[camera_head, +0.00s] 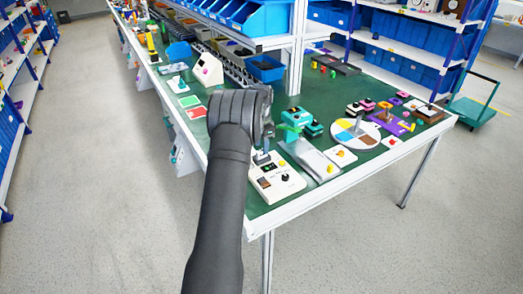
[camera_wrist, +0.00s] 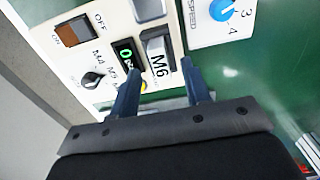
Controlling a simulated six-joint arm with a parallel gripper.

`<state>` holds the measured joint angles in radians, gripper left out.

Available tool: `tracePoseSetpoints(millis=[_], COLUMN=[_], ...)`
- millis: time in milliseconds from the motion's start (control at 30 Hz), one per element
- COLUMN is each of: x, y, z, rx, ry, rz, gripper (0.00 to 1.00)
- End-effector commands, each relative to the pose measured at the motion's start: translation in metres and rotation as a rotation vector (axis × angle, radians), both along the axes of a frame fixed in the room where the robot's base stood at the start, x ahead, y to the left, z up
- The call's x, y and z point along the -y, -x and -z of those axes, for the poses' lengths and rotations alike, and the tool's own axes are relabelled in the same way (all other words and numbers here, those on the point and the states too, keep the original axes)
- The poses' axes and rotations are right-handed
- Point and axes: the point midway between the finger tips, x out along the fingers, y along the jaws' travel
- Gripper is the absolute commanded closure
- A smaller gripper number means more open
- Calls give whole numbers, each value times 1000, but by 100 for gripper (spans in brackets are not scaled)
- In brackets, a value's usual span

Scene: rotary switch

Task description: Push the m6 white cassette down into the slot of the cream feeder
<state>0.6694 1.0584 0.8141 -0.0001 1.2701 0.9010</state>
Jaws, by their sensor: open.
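The m6 white cassette (camera_wrist: 159,60) shows in the wrist view as a light block with a dark top end and "M6" on its face. It sits at the cream feeder (camera_wrist: 108,22), beside a small green-lit display. How deep it sits in the slot is hard to tell. My gripper (camera_wrist: 161,68) is open, with one finger on each side of the cassette; contact cannot be made out. In the head view the feeder (camera_head: 288,188) lies at the near table edge, partly behind my arm, and the gripper fingers are mostly hidden.
The feeder carries a brown rocker switch (camera_wrist: 73,31) and a black selector knob (camera_wrist: 92,80). A white panel with a blue speed dial (camera_wrist: 221,10) is to the right. In the head view, a grey-white device (camera_head: 316,160) and a round coloured disc (camera_head: 355,132) stand to the right.

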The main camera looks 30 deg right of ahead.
Motion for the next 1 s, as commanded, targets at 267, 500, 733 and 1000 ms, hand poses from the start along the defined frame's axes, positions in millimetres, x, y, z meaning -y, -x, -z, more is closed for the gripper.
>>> tracePoseSetpoints(millis=[267,500,733,1000], x=[1,0,0,0], y=[-1,-1,0,0], z=[-71,-119,-139,-141], rx=[4,2,1,0], ry=[3,2,1,0], rz=[0,0,0,0], gripper=[57,57,57,57])
